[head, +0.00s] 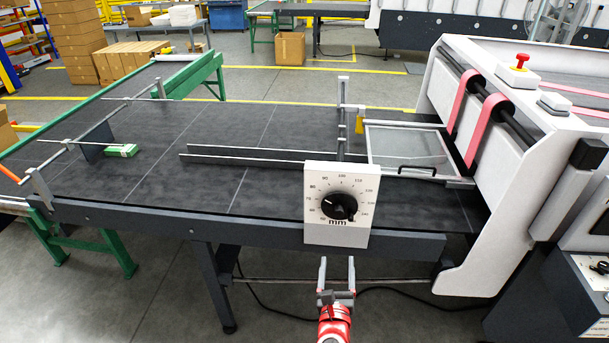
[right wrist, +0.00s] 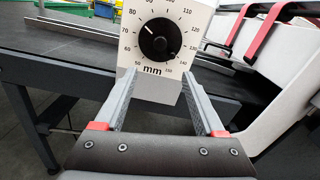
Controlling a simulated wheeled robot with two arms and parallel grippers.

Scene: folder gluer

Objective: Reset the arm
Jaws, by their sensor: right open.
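My right gripper (head: 337,276) is in front of the machine's table edge, below the white dial panel, with its two fingers apart and nothing between them. In the right wrist view the open fingers (right wrist: 160,100) point toward the panel. The black knob (head: 339,206) sits on the white dial panel (head: 318,236), which has a scale in mm. The knob also shows in the right wrist view (right wrist: 159,40), beyond the fingertips. The gripper appears apart from the knob. My left gripper is not in view.
The dark feed table (head: 240,135) carries guide rails (head: 250,158) and a small green-and-white box (head: 121,150). A clear guard (head: 405,146) and the white machine housing (head: 560,145) with pink belts stand at the right. The floor in front of the table is open, with a cable on it.

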